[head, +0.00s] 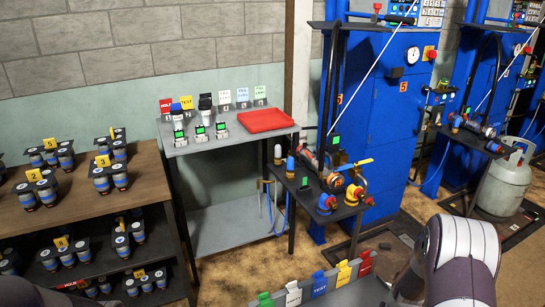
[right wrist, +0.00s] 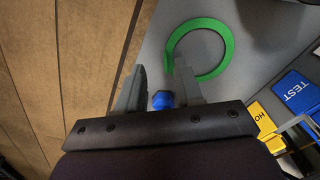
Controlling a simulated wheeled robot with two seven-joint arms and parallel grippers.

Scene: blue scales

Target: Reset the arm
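My right arm (head: 460,255) comes in at the lower right of the head view. Its gripper is not clearly seen there. In the right wrist view my right gripper (right wrist: 161,72) has its two grey fingers apart. A small blue thing (right wrist: 162,99) shows between the fingers near their base; I cannot tell whether it touches them. Beyond the fingertips a green ring (right wrist: 228,48) lies on a grey surface (right wrist: 265,60). My left gripper is not in view.
A wooden shelf (head: 138,185) with several numbered cylinder sets stands left. A grey table (head: 225,141) holds a red tray (head: 266,120) and small devices. Blue machines (head: 395,110) and a gas cylinder (head: 503,180) stand right. Coloured tags (head: 319,283) line the near bench.

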